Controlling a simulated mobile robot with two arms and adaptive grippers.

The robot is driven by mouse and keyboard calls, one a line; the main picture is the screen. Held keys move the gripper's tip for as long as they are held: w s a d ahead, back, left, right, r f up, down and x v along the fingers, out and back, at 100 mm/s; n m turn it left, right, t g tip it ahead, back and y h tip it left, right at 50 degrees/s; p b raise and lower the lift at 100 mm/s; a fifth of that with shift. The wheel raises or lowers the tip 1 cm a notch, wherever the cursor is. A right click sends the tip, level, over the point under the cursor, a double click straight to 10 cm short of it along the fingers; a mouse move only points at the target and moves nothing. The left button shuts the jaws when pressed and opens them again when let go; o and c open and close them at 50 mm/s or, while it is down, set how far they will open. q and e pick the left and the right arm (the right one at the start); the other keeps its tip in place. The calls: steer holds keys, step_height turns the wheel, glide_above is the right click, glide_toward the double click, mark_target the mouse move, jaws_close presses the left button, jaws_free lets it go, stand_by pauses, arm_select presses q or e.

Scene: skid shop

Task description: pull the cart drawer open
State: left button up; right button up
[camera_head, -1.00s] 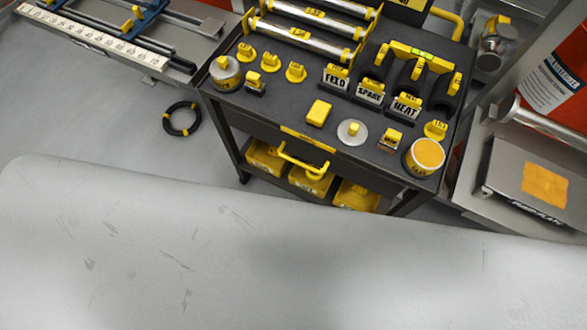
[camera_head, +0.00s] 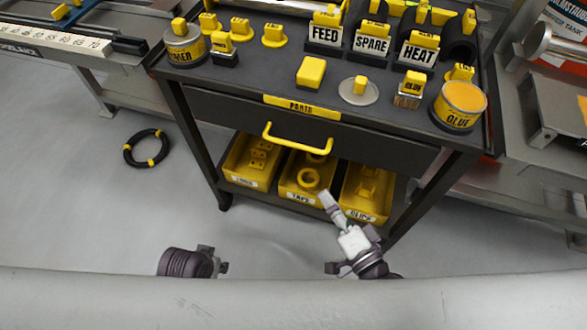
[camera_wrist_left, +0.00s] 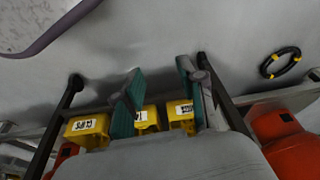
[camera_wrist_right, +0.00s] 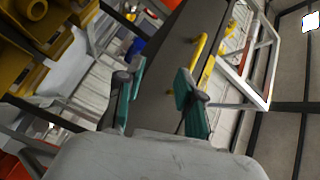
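The dark cart drawer (camera_head: 375,147) sits under the cart's top and looks shut. Its yellow bar handle (camera_head: 297,146) is on the front. My right gripper (camera_head: 328,197) is below and right of the handle, in front of the bins, apart from the handle. In the right wrist view its two teal fingers (camera_wrist_right: 160,88) are open and empty; the handle (camera_wrist_right: 201,62) shows beyond them, near the right finger. My left gripper (camera_head: 222,267) is low and left in the head view. In the left wrist view its fingers (camera_wrist_left: 163,90) are apart, with nothing between them.
The cart top (camera_head: 235,75) holds cans, yellow-handled pieces and label blocks. Yellow bins (camera_head: 250,165) stand on the lower shelf under the drawer. A black coil (camera_head: 147,148) lies on the floor to the left. Metal benches flank the cart. The floor before it is clear.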

mark_target(296, 144)
step_height(296, 144, up, 5)
steer(key=s+a+m+t+b, duration=0.1)
steer(key=m+t+b, duration=0.1)
steer(key=m, duration=0.1)
arm_select(q)
steer(key=f+p, duration=0.2)
steer(key=f, duration=0.3)
steer(key=shift+s+f, duration=0.1)
steer(key=shift+s, duration=0.1)
arm_select(e)
steer(key=shift+y, duration=0.6)
steer(key=x, duration=0.9)
steer(key=f+x, duration=0.1)
steer(key=x, duration=0.3)
steer(key=shift+w+a+r, duration=0.1)
steer(key=shift+w+a, duration=0.05)
jaws_close()
